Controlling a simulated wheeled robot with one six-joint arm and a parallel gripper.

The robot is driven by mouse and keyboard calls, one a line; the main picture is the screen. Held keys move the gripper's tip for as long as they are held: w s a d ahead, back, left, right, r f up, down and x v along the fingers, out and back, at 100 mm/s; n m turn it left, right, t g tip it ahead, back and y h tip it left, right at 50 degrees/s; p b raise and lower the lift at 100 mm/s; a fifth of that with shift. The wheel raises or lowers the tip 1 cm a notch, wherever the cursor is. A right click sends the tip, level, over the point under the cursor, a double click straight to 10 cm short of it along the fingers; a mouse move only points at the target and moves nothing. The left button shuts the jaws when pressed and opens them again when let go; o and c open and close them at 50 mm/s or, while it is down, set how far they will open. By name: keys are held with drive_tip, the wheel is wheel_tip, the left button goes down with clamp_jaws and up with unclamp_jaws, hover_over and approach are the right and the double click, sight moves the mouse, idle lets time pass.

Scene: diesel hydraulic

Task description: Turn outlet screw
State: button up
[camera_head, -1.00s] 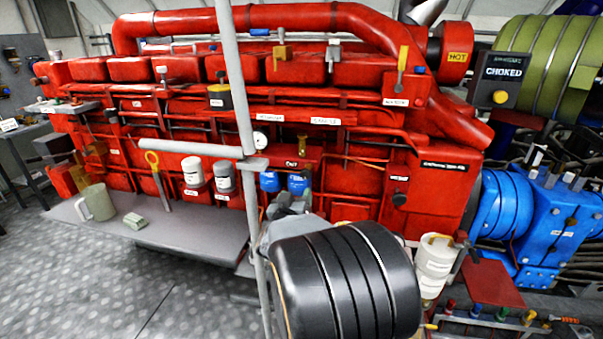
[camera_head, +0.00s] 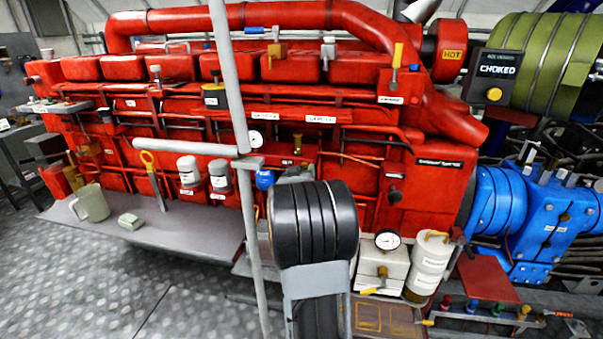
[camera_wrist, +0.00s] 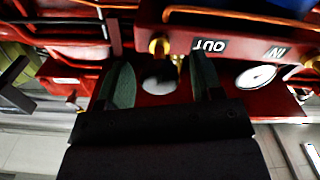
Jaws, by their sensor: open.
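The outlet screw is a small brass fitting (camera_wrist: 160,46) beside the upside-down OUT label (camera_wrist: 210,45) in the wrist view. In the head view a brass fitting (camera_head: 298,143) stands out from the red engine above my arm. I cannot tell whether either finger touches anything. In the head view my black arm link hides the fingers.
A white-faced gauge (camera_wrist: 257,76) and an IN label (camera_wrist: 277,52) sit right of the fingers. In the head view a grey post (camera_head: 238,110) stands left of my arm. Blue filter (camera_head: 265,179) is close beside it. A white gauge box (camera_head: 382,262) stands to the right.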

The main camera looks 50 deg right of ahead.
drive_tip(key=c, duration=0.9)
drive_tip(key=shift+b, duration=0.3)
drive_tip(key=shift+f+m+b, duration=0.15)
drive_tip(key=shift+m+b, duration=0.95)
drive_tip(key=m+b, duration=0.3)
drive_tip(key=shift+m, duration=0.3)
drive_tip(key=m+b, duration=0.3)
drive_tip(key=shift+m+b, duration=1.3)
drive_tip(key=shift+m, duration=0.6)
drive_tip(key=shift+r+m, duration=0.2)
drive_tip(key=shift+m, duration=0.1)
